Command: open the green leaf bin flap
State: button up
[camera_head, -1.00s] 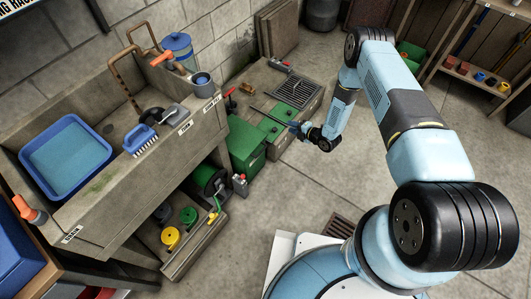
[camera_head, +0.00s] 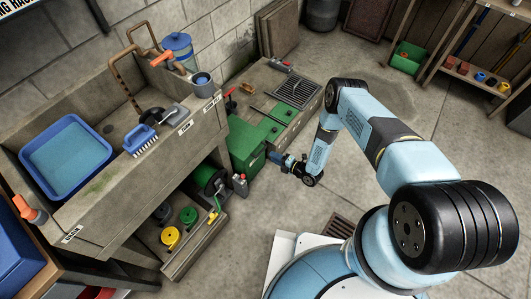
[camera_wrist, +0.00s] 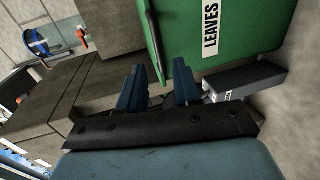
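The green leaf bin (camera_head: 243,150) stands on the floor between the concrete sink unit and a low concrete block. In the wrist view its green face (camera_wrist: 240,25) carries a white LEAVES label (camera_wrist: 211,32), turned sideways. A dark edge (camera_wrist: 153,42) runs down the left of this face. My gripper (camera_head: 276,158) is low, just right of the bin in the head view. In the wrist view its two blue fingers (camera_wrist: 158,88) are apart, with the lower end of the dark edge showing between them. I cannot tell whether they touch it.
The sink unit (camera_head: 190,140) holds a blue tray (camera_head: 67,157). A hose reel (camera_head: 209,180) sits below, near the bin. A low block with a grate (camera_head: 295,90) stands behind. A grey box (camera_wrist: 246,80) lies right of the fingers. Open floor (camera_head: 310,205) lies in front.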

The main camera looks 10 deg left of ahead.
aim_at(262, 151)
jog(key=x, duration=0.8)
jog(key=shift+w+a, duration=0.15)
jog(key=shift+a, duration=0.15)
grip_shut()
jog(key=shift+f, duration=0.1)
